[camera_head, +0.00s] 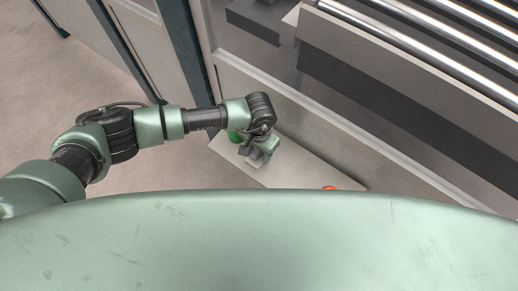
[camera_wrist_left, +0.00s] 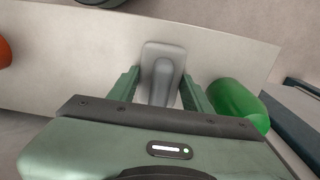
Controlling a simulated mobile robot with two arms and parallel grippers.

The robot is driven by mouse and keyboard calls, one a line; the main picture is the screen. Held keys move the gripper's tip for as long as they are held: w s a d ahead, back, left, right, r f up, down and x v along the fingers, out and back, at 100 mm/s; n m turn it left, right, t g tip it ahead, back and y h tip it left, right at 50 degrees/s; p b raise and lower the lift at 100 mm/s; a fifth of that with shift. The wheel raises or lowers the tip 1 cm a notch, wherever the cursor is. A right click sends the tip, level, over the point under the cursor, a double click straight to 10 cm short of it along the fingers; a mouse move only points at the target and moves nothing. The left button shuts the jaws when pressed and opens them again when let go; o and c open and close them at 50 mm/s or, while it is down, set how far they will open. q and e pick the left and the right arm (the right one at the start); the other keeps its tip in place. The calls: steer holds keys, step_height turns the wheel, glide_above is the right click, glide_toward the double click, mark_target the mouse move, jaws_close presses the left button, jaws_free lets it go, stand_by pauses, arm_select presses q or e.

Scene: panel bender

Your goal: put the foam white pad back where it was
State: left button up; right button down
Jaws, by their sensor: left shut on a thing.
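My left gripper (camera_head: 258,157) is over a pale shelf (camera_head: 305,168) beside the machine. In the left wrist view its two green fingers are shut on a light grey, rounded rectangular pad (camera_wrist_left: 164,56) with a raised middle ridge. The pad looks grey rather than clearly white. I cannot tell whether it touches the shelf surface, which also shows in the wrist view (camera_wrist_left: 228,50). The near end of the pad is hidden by the gripper body. My right gripper is not in view.
A green rounded object (camera_head: 234,136) is close beside my left gripper; it also shows in the wrist view (camera_wrist_left: 236,103). An orange object (camera_head: 329,188) is at the shelf's near side, partly hidden. Metal rollers (camera_head: 430,45) lie beyond. The shelf between is clear.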

arm_select(q)
steer(key=o, duration=1.2)
steer(key=shift+r, duration=0.45)
step_height(320, 180, up, 11)
steer(key=shift+r+b, duration=0.1)
steer(key=shift+b, duration=0.75)
